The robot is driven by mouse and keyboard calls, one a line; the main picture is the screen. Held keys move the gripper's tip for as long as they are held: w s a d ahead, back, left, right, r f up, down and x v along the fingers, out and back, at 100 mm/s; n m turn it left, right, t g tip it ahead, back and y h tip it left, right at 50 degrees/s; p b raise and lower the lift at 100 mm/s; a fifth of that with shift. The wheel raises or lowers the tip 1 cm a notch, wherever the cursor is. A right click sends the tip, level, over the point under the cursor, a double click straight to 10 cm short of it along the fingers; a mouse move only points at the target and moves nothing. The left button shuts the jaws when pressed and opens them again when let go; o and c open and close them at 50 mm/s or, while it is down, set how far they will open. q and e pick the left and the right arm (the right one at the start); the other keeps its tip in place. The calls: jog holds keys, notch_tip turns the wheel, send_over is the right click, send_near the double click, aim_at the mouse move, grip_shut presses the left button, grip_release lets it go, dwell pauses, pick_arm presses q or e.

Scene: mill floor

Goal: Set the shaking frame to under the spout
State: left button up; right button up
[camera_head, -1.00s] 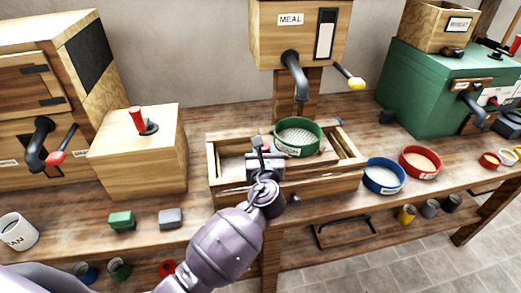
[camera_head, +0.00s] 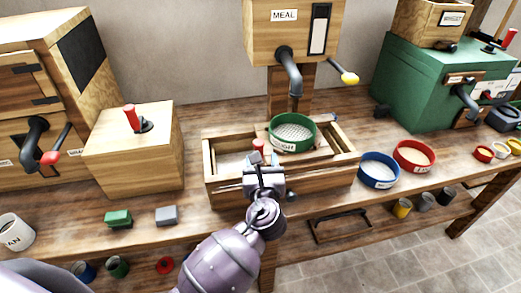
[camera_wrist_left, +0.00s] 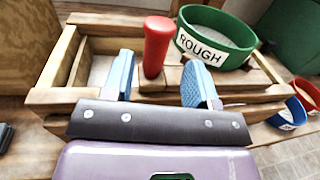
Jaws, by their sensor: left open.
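The shaking frame is a wooden slide (camera_wrist_left: 185,75) with an upright red handle (camera_head: 258,146), set in a long open wooden box (camera_head: 215,190). A green sieve labelled ROUGH (camera_head: 292,147) sits on it, right of the handle. The black spout (camera_head: 289,68) of the MEAL hopper hangs above the sieve. My left gripper (camera_head: 262,163) is at the box's front. In the left wrist view its blue fingers (camera_wrist_left: 160,85) are spread open, with the red handle (camera_wrist_left: 157,45) standing between and just beyond them, not gripped. My right gripper is not in view.
Blue (camera_head: 379,172) and red (camera_head: 414,157) sieves stand right of the box. A wooden box with a red lever (camera_head: 135,145) stands to the left. Green (camera_head: 118,218) and grey (camera_head: 167,216) blocks lie at the bench front. A green machine (camera_head: 425,90) stands at right.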

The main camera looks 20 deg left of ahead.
pick_arm(q)
jog(key=v, duration=0.4)
jog(key=shift+s+d, duration=0.15)
jog(key=shift+s, duration=0.1)
